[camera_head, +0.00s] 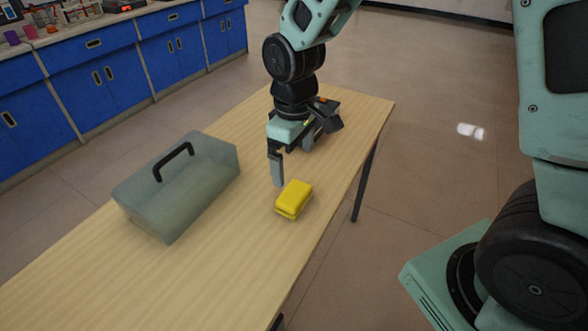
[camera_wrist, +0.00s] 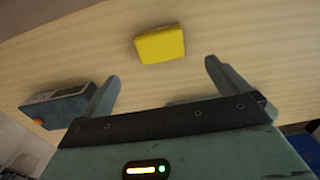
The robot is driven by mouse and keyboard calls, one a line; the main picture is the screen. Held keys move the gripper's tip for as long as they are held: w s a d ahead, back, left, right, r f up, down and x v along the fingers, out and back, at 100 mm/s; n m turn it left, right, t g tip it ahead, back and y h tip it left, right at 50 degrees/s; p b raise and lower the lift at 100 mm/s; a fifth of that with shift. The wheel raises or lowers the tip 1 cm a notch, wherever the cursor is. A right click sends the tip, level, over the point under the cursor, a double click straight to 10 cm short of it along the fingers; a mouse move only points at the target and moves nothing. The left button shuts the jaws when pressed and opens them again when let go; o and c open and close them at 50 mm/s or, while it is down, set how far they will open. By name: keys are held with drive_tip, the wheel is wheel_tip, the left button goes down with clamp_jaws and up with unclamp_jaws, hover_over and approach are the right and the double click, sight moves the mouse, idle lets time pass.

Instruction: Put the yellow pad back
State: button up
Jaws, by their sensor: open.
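The yellow pad (camera_head: 294,197) lies on the wooden table close to its right edge. It is a small block with rounded corners, and a seam or lower layer shows along its side. The wrist view also shows the pad (camera_wrist: 160,44), ahead of and between the fingertips. My gripper (camera_head: 291,166) is just behind the pad, pointing down, with its fingers spread and nothing between them. In the wrist view my gripper (camera_wrist: 157,73) is apart from the pad.
A translucent grey case (camera_head: 180,190) with a black handle stands on the table (camera_head: 215,270), left of the pad. A small grey device (camera_wrist: 55,105) with an orange knob sits beside one finger in the wrist view. Blue cabinets (camera_head: 110,75) line the back left. The near table is clear.

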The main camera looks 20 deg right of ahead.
drive_tip(key=s+a+r, duration=0.3)
drive_tip(key=s, duration=0.7)
drive_tip(key=s+a+r, duration=0.3)
drive_tip(key=s, duration=0.7)
drive_tip(key=shift+r+y, duration=0.25)
drive_tip(key=shift+y, duration=0.05)
drive_tip(key=shift+a+r, duration=0.1)
